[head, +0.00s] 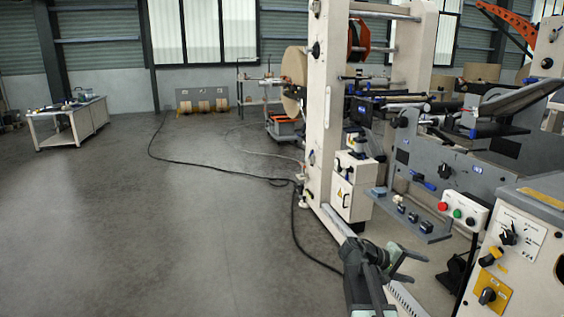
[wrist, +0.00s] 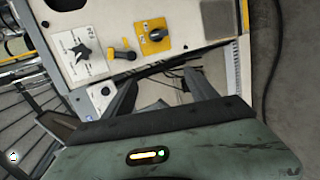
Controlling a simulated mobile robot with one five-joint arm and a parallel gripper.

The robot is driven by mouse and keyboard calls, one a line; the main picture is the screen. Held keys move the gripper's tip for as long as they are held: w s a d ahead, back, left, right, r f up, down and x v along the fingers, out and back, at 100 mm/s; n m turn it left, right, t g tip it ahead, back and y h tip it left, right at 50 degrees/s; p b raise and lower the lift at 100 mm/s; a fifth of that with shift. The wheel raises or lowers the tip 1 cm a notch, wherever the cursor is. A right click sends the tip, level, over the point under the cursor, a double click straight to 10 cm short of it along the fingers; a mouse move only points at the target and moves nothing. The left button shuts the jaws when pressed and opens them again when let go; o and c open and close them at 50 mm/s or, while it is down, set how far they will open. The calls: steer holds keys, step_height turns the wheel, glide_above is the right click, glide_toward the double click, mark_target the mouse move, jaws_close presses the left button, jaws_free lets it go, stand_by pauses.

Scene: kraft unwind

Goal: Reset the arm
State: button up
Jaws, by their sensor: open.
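My gripper (head: 412,267) shows at the lower right of the head view, at the end of my dark green arm. Its two dark fingers are spread apart and point right, with nothing between them. In the wrist view the open fingers (wrist: 160,88) reach up from the green housing, and the gap between them is empty. Beyond them is a cream control panel (wrist: 110,30) with black switch knobs and a yellow switch plate. I cannot tell the exact distance from the fingers to the panel.
The cream control cabinet (head: 522,250) stands at the lower right. The tall white machine frame (head: 322,110) rises behind my arm. A button box (head: 463,213) sits beside the cabinet. A black cable (head: 220,170) crosses the floor. The grey floor (head: 130,220) at left is open, with a workbench (head: 68,122) farther back.

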steer(key=s+a+f+y, duration=0.4)
steer(key=a+f, duration=0.1)
steer(key=a, duration=0.5)
steer(key=s+a+f+m+g+y, duration=0.1)
steer(key=s+a+f+y, duration=0.35)
steer(key=a, duration=0.45)
steer(key=s+a+f+y, duration=0.4)
steer(key=a+f+y, duration=0.1)
steer(key=a, duration=0.5)
step_height(320, 180, up, 30)
steer(key=p, duration=2.9)
steer(key=shift+w+d, duration=0.2)
steer(key=shift+w, duration=0.15)
steer(key=shift+d, duration=0.1)
